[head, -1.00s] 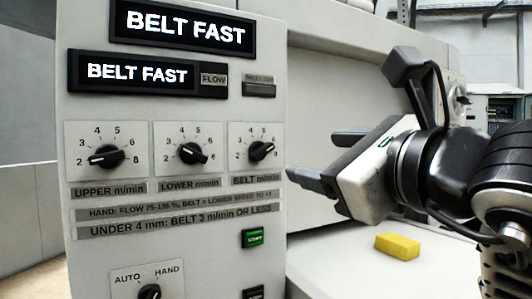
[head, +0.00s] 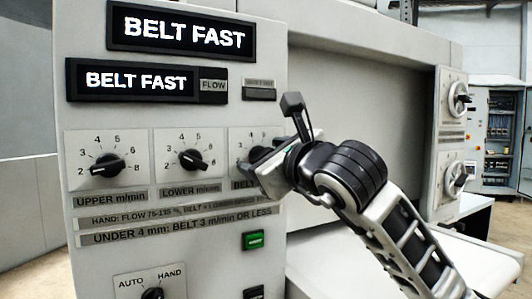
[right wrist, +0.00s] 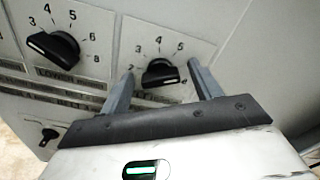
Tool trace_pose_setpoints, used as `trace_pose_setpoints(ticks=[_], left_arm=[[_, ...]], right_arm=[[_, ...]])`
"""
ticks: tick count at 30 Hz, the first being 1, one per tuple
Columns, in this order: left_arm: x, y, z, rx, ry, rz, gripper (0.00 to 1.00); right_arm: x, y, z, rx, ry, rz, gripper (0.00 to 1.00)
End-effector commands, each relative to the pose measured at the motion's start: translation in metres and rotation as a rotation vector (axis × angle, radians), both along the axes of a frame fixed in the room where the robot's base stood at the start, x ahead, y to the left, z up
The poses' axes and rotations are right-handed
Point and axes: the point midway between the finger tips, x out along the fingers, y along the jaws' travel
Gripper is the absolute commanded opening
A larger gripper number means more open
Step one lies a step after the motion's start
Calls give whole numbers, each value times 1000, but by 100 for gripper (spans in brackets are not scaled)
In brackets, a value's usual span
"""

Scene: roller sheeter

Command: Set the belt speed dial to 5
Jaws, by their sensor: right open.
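The pointer's exact setting is hard to read now. My left gripper is out of view.
Left of it are the lower dial (head: 192,160) and upper dial (head: 103,165). Two displays (head: 180,30) read BELT FAST. A green button (head: 253,240) and an AUTO/HAND switch (head: 152,293) sit below. A white surface (head: 480,262) lies at lower right.

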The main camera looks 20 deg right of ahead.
Motion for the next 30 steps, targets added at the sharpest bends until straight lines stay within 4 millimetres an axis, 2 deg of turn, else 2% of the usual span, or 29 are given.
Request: trace_pose_setpoints(ticks=[6,11,20,30], left_arm=[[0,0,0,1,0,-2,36],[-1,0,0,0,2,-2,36],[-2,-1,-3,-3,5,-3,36],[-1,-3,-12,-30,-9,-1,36]], right_arm=[[0,0,0,0,0,1,64],[0,0,0,0,0,1,19],[0,0,-1,-21,-3,1,19],[-1,0,-3,-210,-42,-1,19]])
